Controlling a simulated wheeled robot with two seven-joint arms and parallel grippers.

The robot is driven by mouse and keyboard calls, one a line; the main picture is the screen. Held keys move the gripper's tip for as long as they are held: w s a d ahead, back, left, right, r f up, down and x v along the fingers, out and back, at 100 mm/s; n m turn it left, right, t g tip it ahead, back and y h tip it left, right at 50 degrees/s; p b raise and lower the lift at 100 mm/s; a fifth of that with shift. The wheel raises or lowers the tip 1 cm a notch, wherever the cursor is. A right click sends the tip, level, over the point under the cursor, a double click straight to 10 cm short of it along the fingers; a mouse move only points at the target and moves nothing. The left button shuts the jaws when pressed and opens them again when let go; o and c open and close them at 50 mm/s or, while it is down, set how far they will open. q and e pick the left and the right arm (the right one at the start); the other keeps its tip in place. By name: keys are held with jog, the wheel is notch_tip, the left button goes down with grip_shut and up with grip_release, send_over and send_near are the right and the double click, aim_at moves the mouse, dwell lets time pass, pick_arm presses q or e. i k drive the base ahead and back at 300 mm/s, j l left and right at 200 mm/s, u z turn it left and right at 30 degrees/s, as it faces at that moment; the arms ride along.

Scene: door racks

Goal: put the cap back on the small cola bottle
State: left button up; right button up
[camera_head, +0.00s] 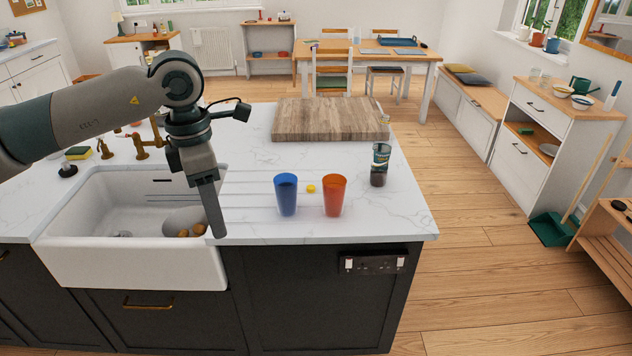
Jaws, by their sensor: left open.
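I cannot clearly make out a cap; a small round yellow thing (311,188) lies between the two cups, too small to identify. My left gripper (216,226) points down over the sink's right edge, open and empty, left of the cups and well away from the container. My right gripper is out of view.
A blue cup (286,194) and an orange cup (334,195) stand mid-counter, left of the container. A wooden board (330,120) lies behind them. The white sink (130,260) and brass tap (140,147) are at left. The counter's front right corner is clear.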

aim_at(382, 144)
jog(key=i+l, duration=0.35)
jog(key=i, duration=0.15)
jog(key=i+l, duration=0.35)
jog(key=i, duration=0.15)
jog(key=i+l, duration=0.35)
jog(key=i, duration=0.15)
